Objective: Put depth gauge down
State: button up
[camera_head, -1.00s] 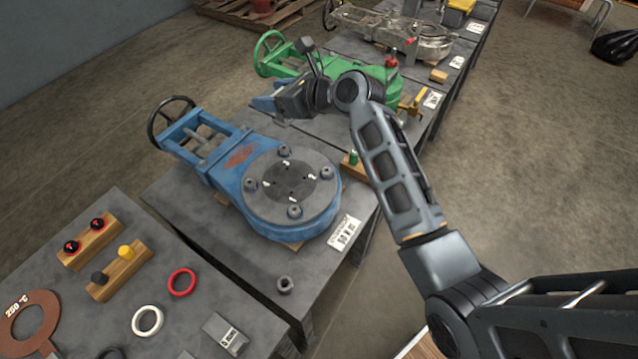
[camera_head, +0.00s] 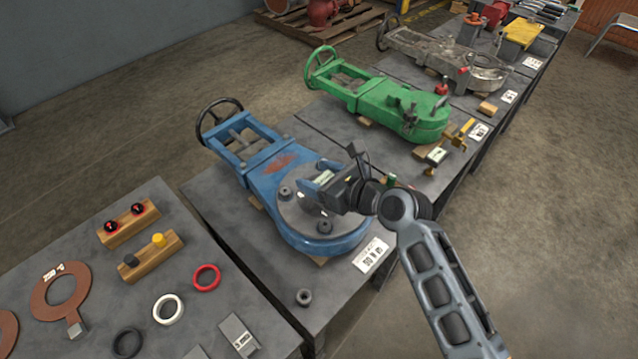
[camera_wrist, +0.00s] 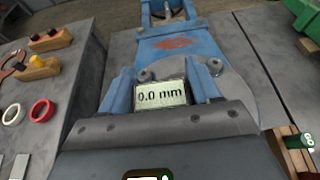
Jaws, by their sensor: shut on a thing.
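The depth gauge (camera_wrist: 161,95) is between my gripper's two blue fingers, its pale display reading 0.0 mm in the wrist view. In the head view only its light display (camera_head: 323,178) shows between the fingers. My gripper (camera_head: 316,182) is shut on it above the round flange (camera_head: 296,210) of the blue valve (camera_head: 268,178). The gripper hides part of the flange, and I cannot tell whether the gauge touches it. The valve's blue body also shows beyond the fingers in the wrist view (camera_wrist: 206,46).
A label card (camera_head: 371,254) and a loose nut (camera_head: 304,297) lie on the valve's grey table. The left table holds a red ring (camera_head: 206,278), a white ring (camera_head: 168,309) and wooden plug blocks (camera_head: 151,256). A green valve (camera_head: 385,108) stands behind.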

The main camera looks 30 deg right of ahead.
jog(key=shift+f, duration=1.2)
jog(key=shift+f, duration=0.1)
jog(key=o, duration=1.4)
jog(key=shift+f, duration=0.1)
jog(key=v, duration=1.2)
jog(key=shift+r, duration=0.25)
